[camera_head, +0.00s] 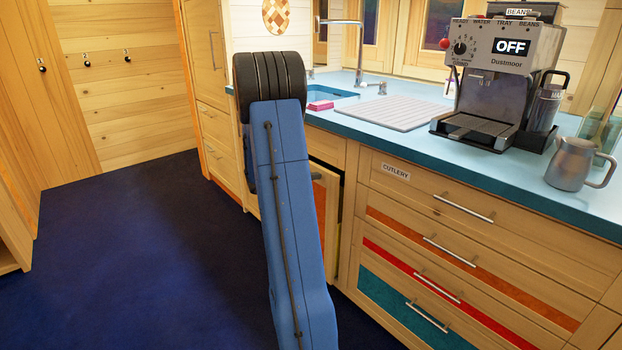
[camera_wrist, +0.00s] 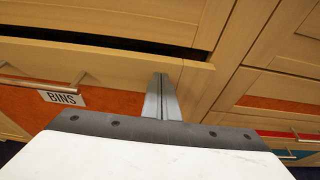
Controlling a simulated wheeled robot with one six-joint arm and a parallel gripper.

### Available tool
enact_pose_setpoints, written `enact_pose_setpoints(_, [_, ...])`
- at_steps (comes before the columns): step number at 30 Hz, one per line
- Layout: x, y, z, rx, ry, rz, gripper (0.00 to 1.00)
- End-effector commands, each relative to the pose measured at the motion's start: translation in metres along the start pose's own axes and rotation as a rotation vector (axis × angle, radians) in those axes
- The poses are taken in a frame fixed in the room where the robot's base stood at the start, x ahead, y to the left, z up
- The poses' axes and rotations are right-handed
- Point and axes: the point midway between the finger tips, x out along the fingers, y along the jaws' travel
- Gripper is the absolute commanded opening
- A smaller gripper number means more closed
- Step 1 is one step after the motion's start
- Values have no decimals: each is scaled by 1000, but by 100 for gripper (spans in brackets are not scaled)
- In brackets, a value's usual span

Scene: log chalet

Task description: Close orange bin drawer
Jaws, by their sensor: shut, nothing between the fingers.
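The orange bin drawer (camera_wrist: 105,100) shows in the wrist view with an orange front panel, a bar handle (camera_wrist: 40,83) and a BINS label (camera_wrist: 62,98). A dark gap (camera_wrist: 90,38) above its top edge shows it stands partly open. My gripper (camera_wrist: 160,78) is shut and empty, its fingertips at the right part of the drawer's front, near the top edge; I cannot tell whether they touch it. In the head view the drawer (camera_head: 331,205) juts out from the cabinet, mostly hidden behind my blue arm. My gripper is hidden there.
To the right are closed drawers, the top one labelled CUTLERY (camera_head: 396,172). The blue counter (camera_head: 385,132) above carries a coffee machine (camera_head: 500,75), a metal jug (camera_head: 572,165) and a drying mat (camera_head: 388,112). The dark blue floor (camera_head: 130,240) at left is clear.

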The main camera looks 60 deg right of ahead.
Motion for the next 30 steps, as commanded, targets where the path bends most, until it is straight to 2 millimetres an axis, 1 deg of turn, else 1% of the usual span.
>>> enact_pose_setpoints(8, [3, 0, 1, 0, 0, -1, 0])
enact_pose_setpoints(11, [12, 0, 4, 1, 1, -3, 0])
enact_pose_setpoints(15, [34, 0, 10, 1, 1, -3, 0])
enact_pose_setpoints(19, [47, 0, 14, 1, 1, -2, 0])
enact_pose_setpoints(30, [48, 1, 17, 2, -3, 0, 0])
